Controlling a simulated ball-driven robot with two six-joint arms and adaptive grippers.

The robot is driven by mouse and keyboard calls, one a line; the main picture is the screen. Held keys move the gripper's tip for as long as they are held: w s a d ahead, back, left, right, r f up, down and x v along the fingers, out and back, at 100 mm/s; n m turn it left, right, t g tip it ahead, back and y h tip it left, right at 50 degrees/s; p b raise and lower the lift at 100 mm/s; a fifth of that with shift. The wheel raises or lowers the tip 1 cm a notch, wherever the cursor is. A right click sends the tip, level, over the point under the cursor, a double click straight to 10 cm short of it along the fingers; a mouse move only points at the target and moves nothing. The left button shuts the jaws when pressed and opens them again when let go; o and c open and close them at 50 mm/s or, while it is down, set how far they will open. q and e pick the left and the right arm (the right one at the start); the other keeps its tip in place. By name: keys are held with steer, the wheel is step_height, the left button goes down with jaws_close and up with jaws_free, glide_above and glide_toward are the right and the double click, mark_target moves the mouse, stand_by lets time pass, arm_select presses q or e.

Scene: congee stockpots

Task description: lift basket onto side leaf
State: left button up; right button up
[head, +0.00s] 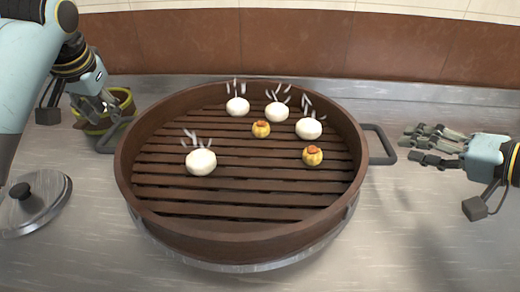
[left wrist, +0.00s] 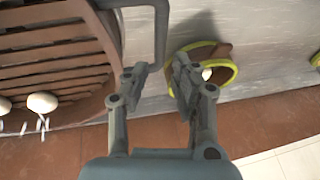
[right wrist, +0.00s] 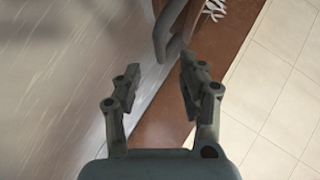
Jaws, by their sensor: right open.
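The basket (head: 240,225) is a round brown steamer with a slatted floor, in the middle of the head view. It holds white buns (head: 201,161) and yellow dumplings (head: 312,156), with white steam wisps above the buns. A grey loop handle stands out at each side. My left gripper (head: 98,108) is open at the left handle (head: 108,140); in the left wrist view the handle bar (left wrist: 161,35) lies just beyond the parted fingertips. My right gripper (head: 422,145) is open and empty, a little right of the right handle (head: 384,145). I cannot make out a side leaf.
A metal vessel (head: 250,262) shows below the basket. A yellow-rimmed brown container (head: 122,98) stands behind my left gripper, a steel lid (head: 40,205) lies at left. The steel counter (head: 420,230) is clear at front right. A brown and tiled wall (head: 300,40) closes the back.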

mark_target(114, 126)
arm_select(q)
steer(key=x, duration=0.6)
steer(key=shift+w+a+f, duration=0.1)
steer(key=shift+w+f, duration=0.05)
steer(key=shift+f, duration=0.1)
arm_select(e)
steer(key=x, duration=0.6)
steer(key=shift+w+a+f, duration=0.15)
steer(key=shift+w+a, duration=0.05)
steer(key=shift+a, duration=0.05)
arm_select(q)
steer(key=shift+c, duration=0.4)
arm_select(e)
steer(key=shift+c, duration=0.5)
arm_select(q)
jaws_close()
arm_select(e)
steer(key=c, duration=0.4)
jaws_close()
arm_select(q)
steer(key=shift+r, duration=0.1)
